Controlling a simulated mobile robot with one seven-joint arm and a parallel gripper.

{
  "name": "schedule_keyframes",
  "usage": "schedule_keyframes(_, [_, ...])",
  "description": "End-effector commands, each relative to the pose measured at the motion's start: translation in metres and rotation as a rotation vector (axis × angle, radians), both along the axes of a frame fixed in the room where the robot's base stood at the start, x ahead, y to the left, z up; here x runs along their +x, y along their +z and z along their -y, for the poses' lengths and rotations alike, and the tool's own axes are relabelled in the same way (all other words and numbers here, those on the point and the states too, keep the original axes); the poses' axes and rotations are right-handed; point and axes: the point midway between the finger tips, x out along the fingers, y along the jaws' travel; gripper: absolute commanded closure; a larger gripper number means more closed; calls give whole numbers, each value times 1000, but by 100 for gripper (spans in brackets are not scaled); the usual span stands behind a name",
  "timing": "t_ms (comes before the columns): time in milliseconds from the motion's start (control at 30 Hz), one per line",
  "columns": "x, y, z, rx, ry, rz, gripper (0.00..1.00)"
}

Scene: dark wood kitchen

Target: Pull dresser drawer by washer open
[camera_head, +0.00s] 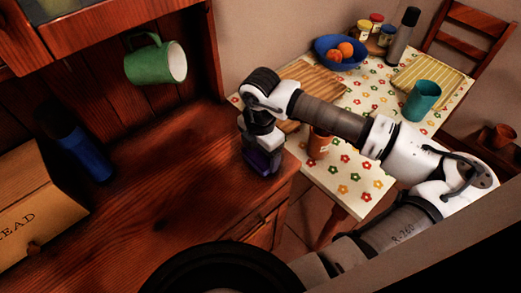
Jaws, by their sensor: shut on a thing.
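The dark wood dresser (170,215) fills the left and middle of the view. A drawer front (257,226) shows below its right edge, partly cut off by a dark round shape at the bottom. I see no opening above this drawer front. My gripper (262,162) points down over the far right part of the dresser top. A dark purple-blue block-like thing (263,160) is at its end, and the gripper is shut on it. The fingers are too dark and small to make out. I cannot tell whether the thing touches the top. No washer shows.
A green mug (157,61) hangs against the back panel. A blue bottle (84,152) and a bread box (32,208) are at left. Beyond the dresser, a table with a flowered cloth (365,180) holds a fruit bowl (339,51) and a teal cup (422,99).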

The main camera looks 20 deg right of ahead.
Motion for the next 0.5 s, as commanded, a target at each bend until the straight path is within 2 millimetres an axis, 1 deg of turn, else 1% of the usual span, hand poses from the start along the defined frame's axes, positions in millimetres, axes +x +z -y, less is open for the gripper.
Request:
schedule_keyframes(33, [0, 0, 0, 1, 0, -1, 17])
schedule_keyframes(167, [0, 0, 0, 1, 0, -1, 0])
schedule_keyframes(500, [0, 0, 0, 2, -1, -2, 0])
